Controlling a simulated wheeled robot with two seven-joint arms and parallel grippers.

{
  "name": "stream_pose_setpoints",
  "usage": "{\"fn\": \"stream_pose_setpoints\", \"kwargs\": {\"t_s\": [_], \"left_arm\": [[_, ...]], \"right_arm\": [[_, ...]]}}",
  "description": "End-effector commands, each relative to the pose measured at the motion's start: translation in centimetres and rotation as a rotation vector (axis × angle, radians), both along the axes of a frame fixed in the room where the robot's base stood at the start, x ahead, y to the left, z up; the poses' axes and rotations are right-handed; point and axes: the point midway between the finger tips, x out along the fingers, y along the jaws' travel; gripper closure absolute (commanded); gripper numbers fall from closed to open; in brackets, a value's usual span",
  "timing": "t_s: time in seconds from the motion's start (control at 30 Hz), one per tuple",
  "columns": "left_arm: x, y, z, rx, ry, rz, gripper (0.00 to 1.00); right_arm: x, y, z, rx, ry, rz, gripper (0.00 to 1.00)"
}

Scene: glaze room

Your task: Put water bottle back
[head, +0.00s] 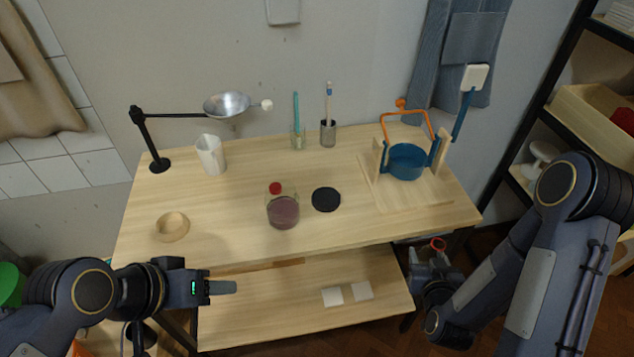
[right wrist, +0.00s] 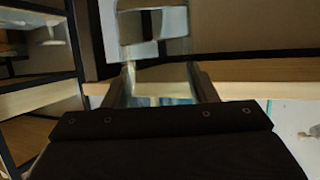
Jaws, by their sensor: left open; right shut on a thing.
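My right gripper (head: 437,262) is low in front of the table's right front corner, apart from the table. In the right wrist view the clear bottle (right wrist: 160,82) stands between the two fingers. The gripper body hides its lower part. My left gripper (head: 222,287) is open and empty, in front of the table's left front edge.
The wooden table (head: 240,240) holds a jar with purplish contents (head: 283,211), a black disc (head: 326,199), a white jug (head: 211,154), a lamp-like arm with a metal bowl (head: 227,104), and a blue pot in a stand (head: 407,161). A lower shelf (head: 270,315) holds two white tiles.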

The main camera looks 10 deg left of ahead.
Motion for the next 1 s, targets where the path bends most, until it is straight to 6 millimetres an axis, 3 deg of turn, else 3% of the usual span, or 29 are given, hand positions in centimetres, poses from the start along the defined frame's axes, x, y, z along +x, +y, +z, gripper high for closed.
{"fn": "stream_pose_setpoints", "kwargs": {"t_s": [0.2,0.53,1.0], "left_arm": [[0.1,0.0,0.3,0.000,-0.001,0.000,0.51],[0.0,0.0,0.3,0.000,-0.001,0.000,0.51],[0.1,0.0,0.3,0.000,-0.001,0.000,0.51]], "right_arm": [[0.1,0.1,0.4,-0.003,-0.005,0.004,0.76],[-0.9,3.7,5.2,0.002,-0.010,0.114,0.76],[-3.2,12.7,16.3,0.002,-0.013,0.387,0.76]]}}
